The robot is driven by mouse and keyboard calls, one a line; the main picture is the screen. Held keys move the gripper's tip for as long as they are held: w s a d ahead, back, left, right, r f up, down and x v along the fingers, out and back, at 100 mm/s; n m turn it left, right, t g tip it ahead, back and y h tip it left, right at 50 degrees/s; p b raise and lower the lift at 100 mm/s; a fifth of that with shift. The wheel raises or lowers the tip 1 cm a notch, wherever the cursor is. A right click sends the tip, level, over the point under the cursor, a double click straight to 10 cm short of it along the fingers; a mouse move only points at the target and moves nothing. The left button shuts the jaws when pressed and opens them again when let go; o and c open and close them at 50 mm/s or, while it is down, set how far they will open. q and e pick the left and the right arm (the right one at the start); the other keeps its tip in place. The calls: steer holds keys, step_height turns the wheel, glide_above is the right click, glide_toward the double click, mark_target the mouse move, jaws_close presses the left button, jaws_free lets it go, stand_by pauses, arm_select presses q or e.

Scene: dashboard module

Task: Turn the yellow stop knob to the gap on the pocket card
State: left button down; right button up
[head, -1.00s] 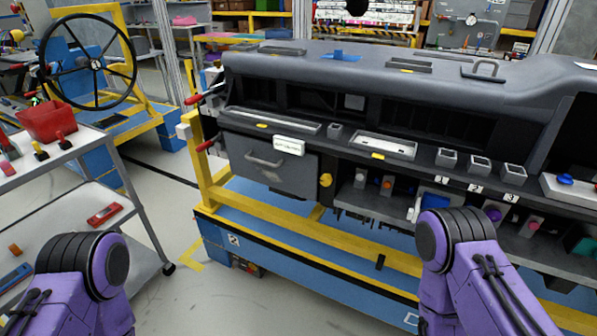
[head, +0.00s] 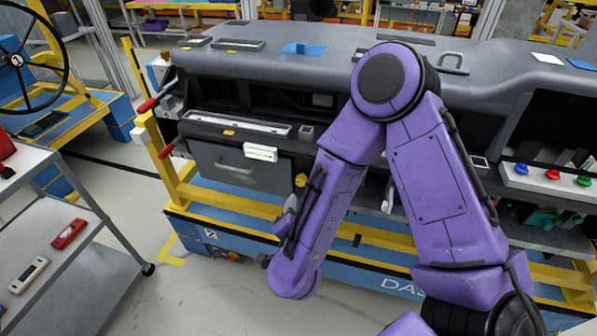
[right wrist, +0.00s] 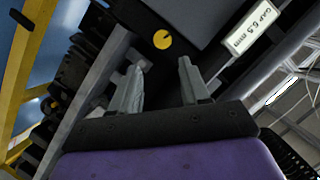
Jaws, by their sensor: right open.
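The yellow stop knob (head: 301,180) sits on the dark front of the dashboard module, at the right end of the pocket. In the right wrist view the knob (right wrist: 162,39) is a round yellow face with a small dark notch or mark. The white pocket card (head: 260,152) hangs at the pocket's upper edge; in the right wrist view the card (right wrist: 254,29) reads "GAP 6.5 mm". My right gripper (right wrist: 160,66) is open and empty, its fingers pointing toward the knob, apart from it. In the head view my right forearm partly hides it. My left gripper is out of view.
The grey dashboard (head: 330,48) rests on a yellow and blue frame. Yellow rails (head: 235,212) run below the knob. A grey cart (head: 95,250) with a red tool stands at left. Coloured buttons (head: 552,174) are at far right. The floor before the frame is clear.

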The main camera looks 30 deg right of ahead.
mark_target(301, 184)
steer(key=x, duration=0.3)
steer(key=p+x, duration=0.1)
steer(key=x, duration=0.5)
steer(key=shift+w+d+r+p, duration=0.15)
steer(key=shift+w+r+p, duration=0.05)
steer(key=shift+w+p, duration=0.15)
steer(key=shift+w+d+f, duration=0.25)
steer(key=shift+w+d, duration=0.05)
steer(key=shift+w, duration=0.1)
steer(key=c, duration=0.8)
steer(key=shift+o, duration=0.2)
steer(key=shift+f, duration=0.1)
